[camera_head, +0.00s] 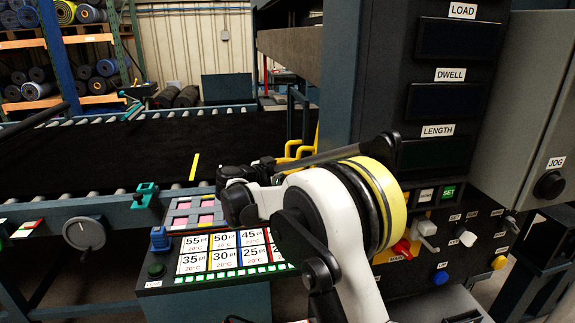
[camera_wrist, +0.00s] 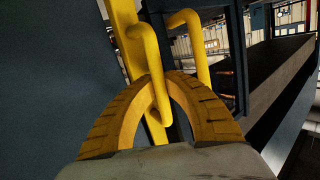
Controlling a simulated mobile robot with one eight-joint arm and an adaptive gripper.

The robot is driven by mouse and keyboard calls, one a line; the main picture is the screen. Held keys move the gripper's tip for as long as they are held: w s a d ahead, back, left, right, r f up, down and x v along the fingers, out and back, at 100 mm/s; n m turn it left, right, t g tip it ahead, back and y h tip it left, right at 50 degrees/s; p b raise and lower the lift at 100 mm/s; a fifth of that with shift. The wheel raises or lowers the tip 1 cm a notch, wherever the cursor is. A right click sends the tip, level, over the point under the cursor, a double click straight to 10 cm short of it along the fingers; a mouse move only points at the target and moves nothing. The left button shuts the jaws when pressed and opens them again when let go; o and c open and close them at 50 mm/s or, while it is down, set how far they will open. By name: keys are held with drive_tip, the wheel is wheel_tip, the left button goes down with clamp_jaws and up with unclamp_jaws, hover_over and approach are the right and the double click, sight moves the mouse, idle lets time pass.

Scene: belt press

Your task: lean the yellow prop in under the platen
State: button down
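The yellow prop (camera_wrist: 121,16) is a yellow post with bent-tube handles, large in the wrist view. In the head view only yellow tube bends (camera_head: 302,148) show beyond my arm; the rest is hidden. My gripper (camera_wrist: 160,80) has ridged yellow-brown fingers that arch towards each other, with one handle bar between their tips; it looks shut on that bar. The grey gripper body fills the bottom of the wrist view. What seems to be the platen is a thick brown slab (camera_head: 290,50) high behind the press column, left of it.
A dark belt (camera_head: 100,150) lies over rollers at left. A control panel with number tiles (camera_head: 222,252) stands in front, below my arm. The press column (camera_head: 375,70) and a grey cabinet (camera_head: 530,130) rise at right. Shelves with rolls (camera_head: 40,90) stand at the back left.

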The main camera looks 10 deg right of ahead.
drive_tip(key=shift+s, duration=0.1)
drive_tip(key=c, duration=1.7)
unclamp_jaws()
drive_tip(key=shift+o, duration=1.4)
drive_tip(key=shift+s+r, duration=0.1)
drive_tip(key=shift+s, duration=0.1)
drive_tip(key=shift+w, duration=0.1)
drive_tip(key=v, duration=1.2)
